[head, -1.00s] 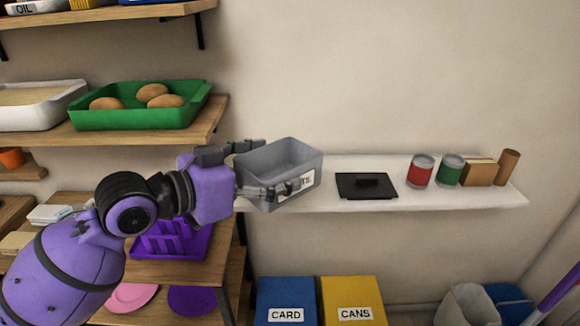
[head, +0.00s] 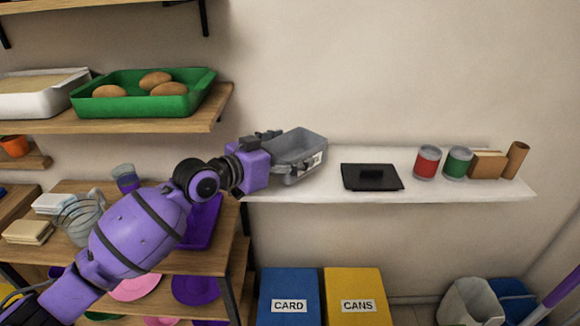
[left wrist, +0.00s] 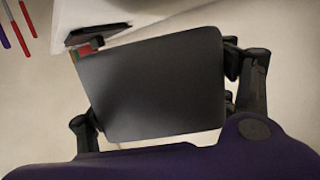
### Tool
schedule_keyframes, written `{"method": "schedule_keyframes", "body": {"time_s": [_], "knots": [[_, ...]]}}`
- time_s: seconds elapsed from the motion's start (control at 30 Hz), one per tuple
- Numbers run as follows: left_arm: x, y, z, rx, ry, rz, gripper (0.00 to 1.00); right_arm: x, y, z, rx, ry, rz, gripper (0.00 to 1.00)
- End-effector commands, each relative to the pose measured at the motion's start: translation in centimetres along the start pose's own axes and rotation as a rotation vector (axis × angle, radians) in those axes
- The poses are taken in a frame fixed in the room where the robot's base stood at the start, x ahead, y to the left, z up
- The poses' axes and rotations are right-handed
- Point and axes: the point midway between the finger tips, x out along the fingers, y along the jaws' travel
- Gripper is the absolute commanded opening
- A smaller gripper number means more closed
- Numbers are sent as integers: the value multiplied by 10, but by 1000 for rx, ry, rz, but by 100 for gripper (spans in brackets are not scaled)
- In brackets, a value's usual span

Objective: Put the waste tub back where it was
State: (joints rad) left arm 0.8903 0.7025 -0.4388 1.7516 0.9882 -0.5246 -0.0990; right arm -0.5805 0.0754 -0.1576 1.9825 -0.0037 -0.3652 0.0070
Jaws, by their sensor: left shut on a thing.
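The waste tub (head: 308,144) is a grey open-topped box with a white label, partly hidden by the gripper. It is upright over the left end of the white wall shelf (head: 440,192); I cannot tell whether it touches the shelf. My left gripper (head: 288,153) is shut on the tub, with a finger along each side. In the left wrist view the tub (left wrist: 150,85) fills the space between the fingers. A black lid with a handle (head: 372,184) lies on the shelf to the right of the tub. My right gripper is not in view.
A red can (head: 427,163), a green can (head: 458,163), a brown box (head: 488,165) and a brown cylinder (head: 516,160) stand farther right on the shelf. Blue (head: 289,285) and yellow (head: 356,285) bins stand below. A wooden shelf with a green tray (head: 150,104) is at the left.

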Motion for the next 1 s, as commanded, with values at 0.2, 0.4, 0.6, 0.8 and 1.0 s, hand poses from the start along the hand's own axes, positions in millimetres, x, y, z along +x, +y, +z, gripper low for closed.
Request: {"method": "schedule_keyframes", "body": {"time_s": [0.2,0.4,0.6,0.8,1.0], "knots": [[12,-7,12,-1,0,-1,40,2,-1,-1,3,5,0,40],[16,-6,37,0,3,-1,40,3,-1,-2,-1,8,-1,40],[16,-6,36,2,4,-1,40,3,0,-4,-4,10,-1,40],[16,-6,43,0,0,0,80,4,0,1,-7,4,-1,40],[16,-6,42,1,1,0,97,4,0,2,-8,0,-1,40]]}}
